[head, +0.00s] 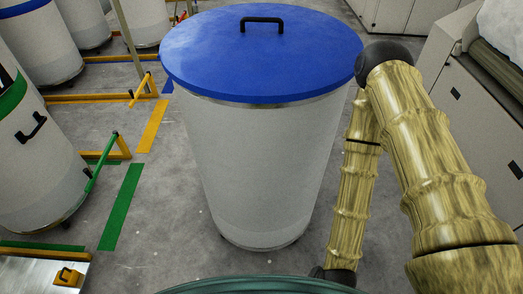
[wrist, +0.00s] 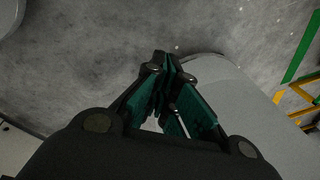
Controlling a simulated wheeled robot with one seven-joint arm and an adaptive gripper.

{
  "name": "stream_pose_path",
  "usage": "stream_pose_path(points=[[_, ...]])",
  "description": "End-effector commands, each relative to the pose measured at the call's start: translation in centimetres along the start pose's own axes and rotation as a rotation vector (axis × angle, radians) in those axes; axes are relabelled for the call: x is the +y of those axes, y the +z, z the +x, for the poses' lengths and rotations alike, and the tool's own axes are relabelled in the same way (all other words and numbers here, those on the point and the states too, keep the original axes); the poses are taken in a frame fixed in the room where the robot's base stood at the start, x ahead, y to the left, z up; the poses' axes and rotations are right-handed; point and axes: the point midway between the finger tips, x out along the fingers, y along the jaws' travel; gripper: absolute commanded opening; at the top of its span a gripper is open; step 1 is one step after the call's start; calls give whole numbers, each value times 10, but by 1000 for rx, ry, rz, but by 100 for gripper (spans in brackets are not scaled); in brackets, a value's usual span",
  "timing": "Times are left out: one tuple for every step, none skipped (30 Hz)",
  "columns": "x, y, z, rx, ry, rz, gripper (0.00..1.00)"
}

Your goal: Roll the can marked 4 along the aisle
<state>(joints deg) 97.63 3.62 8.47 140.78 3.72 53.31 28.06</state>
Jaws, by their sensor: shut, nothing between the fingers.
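A large white can (head: 262,165) with a blue lid (head: 255,55) and a black handle (head: 262,21) on top stands upright on the floor right in front of me. No number shows on the side facing me, so I cannot tell whether it is the can marked 4. My gripper (wrist: 165,58) shows in the wrist view with its fingertips together and nothing between them. A pale can wall (wrist: 225,95) is close beside and behind the fingers there; I cannot tell whether they touch it. In the head view the gripper is hidden.
A white can with a green band (head: 35,150) stands at the left, with more cans (head: 40,40) behind. Yellow floor rails (head: 100,97) and a green rail (head: 100,165) edge that side. Grey machine cabinets (head: 480,115) line the right. Bare floor shows between.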

Motion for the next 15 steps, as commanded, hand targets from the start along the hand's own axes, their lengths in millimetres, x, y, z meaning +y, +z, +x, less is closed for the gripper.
stream_pose_path(points=[[-13,3,-10,15,-26,87,0],[-20,4,-13,24,-42,142,0],[-29,6,-17,35,-64,216,0],[-36,7,-21,42,-81,273,0],[-43,7,-24,51,-98,329,0],[-52,8,-29,60,-122,404,0],[-58,9,-33,66,-139,461,0],[-65,10,-37,70,-157,517,0],[-73,10,-42,76,-181,593,0],[-80,11,-47,79,-200,651,0],[-86,11,-51,83,-219,708,0],[-94,11,-58,85,-245,783,0],[-100,12,-62,87,-264,840,0],[-106,12,-67,87,-283,898,0],[-114,12,-74,88,-309,974,0]])
